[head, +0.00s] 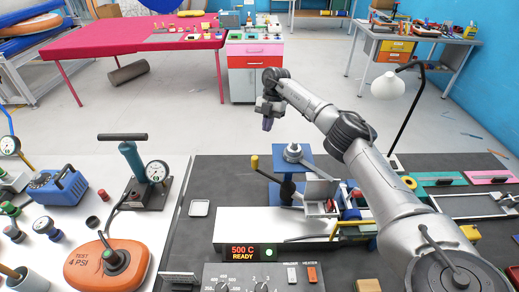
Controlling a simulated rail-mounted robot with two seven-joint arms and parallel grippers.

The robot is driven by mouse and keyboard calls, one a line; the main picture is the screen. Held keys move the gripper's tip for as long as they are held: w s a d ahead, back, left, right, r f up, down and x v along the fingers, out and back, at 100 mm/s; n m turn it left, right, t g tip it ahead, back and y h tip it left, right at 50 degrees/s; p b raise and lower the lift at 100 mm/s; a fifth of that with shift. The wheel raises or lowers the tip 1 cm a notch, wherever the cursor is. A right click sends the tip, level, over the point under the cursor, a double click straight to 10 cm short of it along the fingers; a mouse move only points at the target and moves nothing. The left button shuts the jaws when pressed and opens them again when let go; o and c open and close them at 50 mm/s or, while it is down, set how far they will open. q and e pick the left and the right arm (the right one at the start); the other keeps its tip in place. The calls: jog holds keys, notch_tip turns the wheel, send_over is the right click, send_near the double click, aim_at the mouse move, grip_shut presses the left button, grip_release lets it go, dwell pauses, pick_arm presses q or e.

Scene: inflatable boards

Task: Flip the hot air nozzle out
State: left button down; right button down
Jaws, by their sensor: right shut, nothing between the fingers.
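The hot air welder (292,232) is the long white unit on the dark bench mat, and its display (242,253) reads 500 C READY. A blue stand (283,193) with a round metal top and a yellow-tipped lever (255,163) rises behind it. A small grey open box-like part (322,190) sits on the unit beside the stand, partly behind my right arm. I cannot clearly tell which part is the hot air nozzle. My right gripper (267,123) is shut and empty, raised beyond the stand and pointing down. My left gripper is not in view.
A hand pump with gauge (146,170) and an orange 4 PSI test piece (106,262) lie on the left. A control panel with knobs (261,276) is in front. A lamp (388,86) and coloured trays (437,180) are at right. Free floor lies beyond the bench.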

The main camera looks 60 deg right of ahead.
jog(key=a+f, duration=0.5)
jog(key=a, duration=0.1)
jog(key=shift+s+a+f, duration=0.15)
jog(key=shift+s+f, duration=0.15)
jog(key=shift+f, duration=0.1)
dwell(0.3)
